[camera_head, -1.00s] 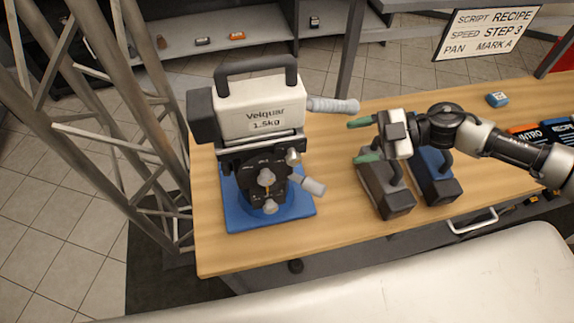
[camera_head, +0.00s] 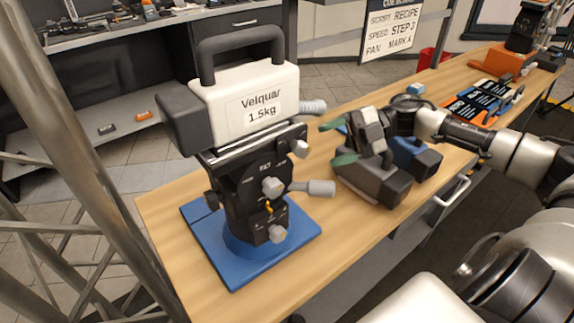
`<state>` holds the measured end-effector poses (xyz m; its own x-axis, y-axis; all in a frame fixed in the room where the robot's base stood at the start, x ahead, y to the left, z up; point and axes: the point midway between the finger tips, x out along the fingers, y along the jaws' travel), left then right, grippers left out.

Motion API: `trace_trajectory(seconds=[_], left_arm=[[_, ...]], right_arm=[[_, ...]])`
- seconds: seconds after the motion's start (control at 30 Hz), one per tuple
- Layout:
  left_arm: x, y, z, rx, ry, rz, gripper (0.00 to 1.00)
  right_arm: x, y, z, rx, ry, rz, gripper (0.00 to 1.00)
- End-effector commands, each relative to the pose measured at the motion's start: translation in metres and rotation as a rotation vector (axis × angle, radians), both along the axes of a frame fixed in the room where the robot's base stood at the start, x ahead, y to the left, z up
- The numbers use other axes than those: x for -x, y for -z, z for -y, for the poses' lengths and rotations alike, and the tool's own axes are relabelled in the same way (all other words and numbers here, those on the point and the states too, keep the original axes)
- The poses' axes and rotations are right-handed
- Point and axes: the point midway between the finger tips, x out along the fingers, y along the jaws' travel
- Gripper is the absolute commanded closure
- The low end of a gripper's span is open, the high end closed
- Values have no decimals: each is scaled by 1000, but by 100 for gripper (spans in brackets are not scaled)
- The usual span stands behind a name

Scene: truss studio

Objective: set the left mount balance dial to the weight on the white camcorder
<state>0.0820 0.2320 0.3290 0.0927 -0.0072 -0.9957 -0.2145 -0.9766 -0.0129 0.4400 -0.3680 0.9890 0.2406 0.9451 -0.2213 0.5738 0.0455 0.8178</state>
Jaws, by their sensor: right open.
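The white camcorder (camera_head: 240,88) has a dark top handle and a label reading "Velquar 1.5kg". It sits on the black left mount (camera_head: 250,205), which stands on a blue base plate (camera_head: 208,222) on the table. The mount's front bears several grey knobs, one in the middle (camera_head: 272,187) and one lower (camera_head: 277,233); the dial's markings are too small to read. My right gripper (camera_head: 340,141) is open and empty, its green-tipped fingers pointing left toward the mount, apart from it. My left gripper is not in view.
A sign (camera_head: 392,28) stands behind. A metal truss (camera_head: 75,150) rises at the left.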

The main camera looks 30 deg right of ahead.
Motion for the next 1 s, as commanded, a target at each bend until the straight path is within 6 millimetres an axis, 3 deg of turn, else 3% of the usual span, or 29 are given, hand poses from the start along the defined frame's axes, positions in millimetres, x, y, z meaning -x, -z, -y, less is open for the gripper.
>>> trace_trajectory(seconds=[0.3, 0.5, 0.87, 1.0], left_arm=[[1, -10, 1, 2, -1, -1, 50], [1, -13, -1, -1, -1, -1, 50], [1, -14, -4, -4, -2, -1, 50], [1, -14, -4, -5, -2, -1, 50]], right_arm=[[-15, 10, -59, -4, -3, 5, 35], [-21, 17, -82, -1, -1, 2, 35], [-22, 19, -88, 1, 1, 1, 35], [-22, 19, -88, 1, 1, 1, 52]])
